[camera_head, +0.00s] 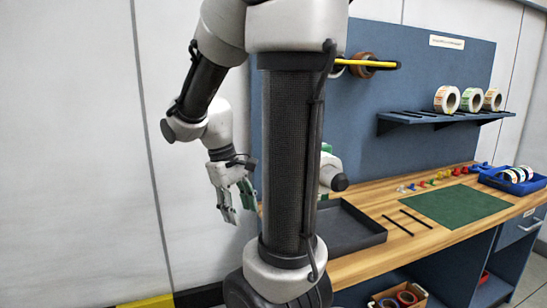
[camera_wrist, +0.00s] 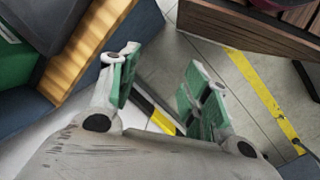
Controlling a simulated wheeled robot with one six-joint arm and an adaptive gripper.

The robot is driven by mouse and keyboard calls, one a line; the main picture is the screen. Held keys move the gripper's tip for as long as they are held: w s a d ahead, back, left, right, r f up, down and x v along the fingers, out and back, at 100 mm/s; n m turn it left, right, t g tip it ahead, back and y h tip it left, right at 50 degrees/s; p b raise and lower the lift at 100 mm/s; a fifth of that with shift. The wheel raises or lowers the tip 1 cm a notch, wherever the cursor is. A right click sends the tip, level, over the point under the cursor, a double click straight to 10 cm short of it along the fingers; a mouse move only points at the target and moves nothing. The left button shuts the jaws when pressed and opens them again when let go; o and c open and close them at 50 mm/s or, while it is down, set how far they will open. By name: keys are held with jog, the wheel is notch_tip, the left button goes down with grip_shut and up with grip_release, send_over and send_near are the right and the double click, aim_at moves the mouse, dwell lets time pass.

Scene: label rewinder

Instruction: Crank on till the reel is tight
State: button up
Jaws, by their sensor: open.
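My gripper (camera_head: 238,202) hangs left of my column in the head view, in front of the pale wall, with its fingers pointing down. In the wrist view its green-padded fingers (camera_wrist: 160,82) are wide apart, with only floor between them. A pale rounded part with a dark end (camera_head: 333,178) and a bit of green above it show right of my column; I cannot tell if they belong to the rewinder. A green surface (camera_wrist: 14,62) lies at the wrist view's left edge. My column hides the bench's left part. No crank or tightening reel can be made out.
The wooden bench (camera_head: 440,236) holds a dark tray (camera_head: 350,232), a green mat (camera_head: 455,205), small coloured pieces and a blue bin (camera_head: 510,184). Label rolls (camera_head: 447,99) stand on a shelf (camera_head: 400,120). A brown roll (camera_head: 363,66) hangs on the blue backboard (camera_head: 400,85).

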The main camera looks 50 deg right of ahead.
jog(key=w+d+f+n+g+h, duration=0.2)
jog(key=w+d+n+g+h, duration=0.4)
jog(key=d, duration=0.5)
jog(key=w+d+f+n+g+h, duration=0.1)
jog(key=w+d+f+n+h, duration=0.2)
jog(key=w+d, duration=0.6)
jog(key=w+d+r+n+h, duration=0.3)
jog(key=d+r+h, duration=0.15)
jog(key=r, duration=0.45)
jog(key=shift+h, duration=0.25)
jog(key=x, duration=0.6)
jog(key=shift+s+d+f, duration=0.15)
jog(key=shift+s+d, duration=0.1)
jog(key=shift+s, duration=0.2)
jog(key=shift+c, duration=0.5)
grip_shut()
